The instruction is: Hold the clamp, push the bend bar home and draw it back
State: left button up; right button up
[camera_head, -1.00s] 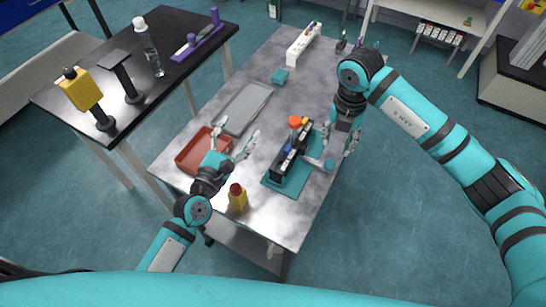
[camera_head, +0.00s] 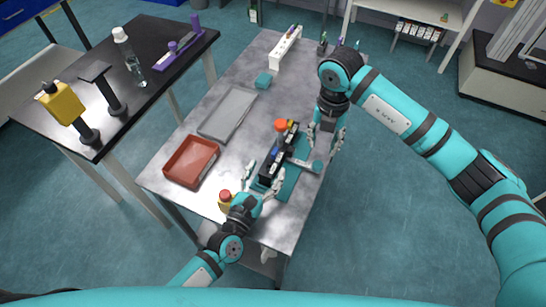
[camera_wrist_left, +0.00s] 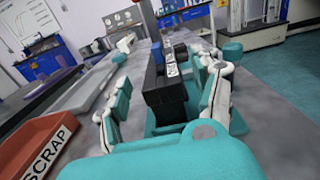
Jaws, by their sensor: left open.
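The black clamp fixture (camera_head: 269,168) stands on a teal base plate (camera_head: 290,186) near the table's right edge. An orange knob (camera_head: 281,125) tops it, with blue and yellow parts beside the knob. A grey bar with a round teal end (camera_head: 317,166) sticks out from its right side; I take this as the bend bar. My left gripper (camera_head: 265,172) is open at the fixture's near end. In the left wrist view its fingers stand apart either side of the black block (camera_wrist_left: 166,100); contact is unclear. My right gripper (camera_head: 324,142) looks open and empty, just beyond the bar's teal end.
A red tray (camera_head: 171,178), marked SCRAP in the wrist view, and a grey tray (camera_head: 204,132) lie left of the fixture. A yellow bottle with a red cap (camera_head: 225,203) stands close to my left gripper. A teal block (camera_head: 263,81) and white rack (camera_head: 286,48) sit farther back.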

aim_at(270, 165)
pick_arm(q)
jog(key=x, duration=0.4)
jog(key=shift+w+d, duration=0.3)
jog(key=shift+w, duration=0.35)
jog(key=shift+c, duration=0.5)
